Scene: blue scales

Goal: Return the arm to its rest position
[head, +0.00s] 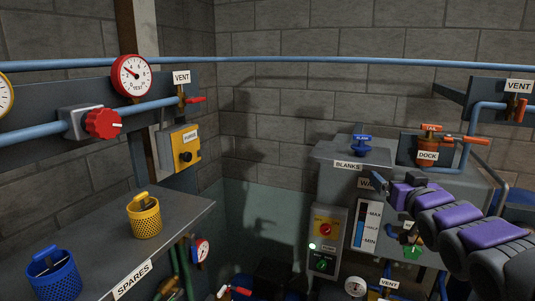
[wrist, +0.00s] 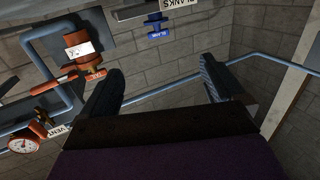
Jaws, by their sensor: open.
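My arm (head: 460,225), black with purple covers, reaches in from the lower right of the head view. My gripper (head: 398,188) is at its far end, in front of the grey cabinet. In the wrist view the two dark fingers of my gripper (wrist: 162,88) stand wide apart. Nothing is between them but the block wall and a blue pipe behind. The gripper holds nothing. The wrist view is turned, with the labelled blanks shelf at its top edge.
The orange DOCK fitting (head: 428,154) and blue blank (head: 362,145) stand near my gripper. The pump switch box (head: 326,240) and level gauge (head: 367,225) are below. The SPARES shelf (head: 185,215) with yellow (head: 146,220) and blue baskets (head: 55,280) is at left.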

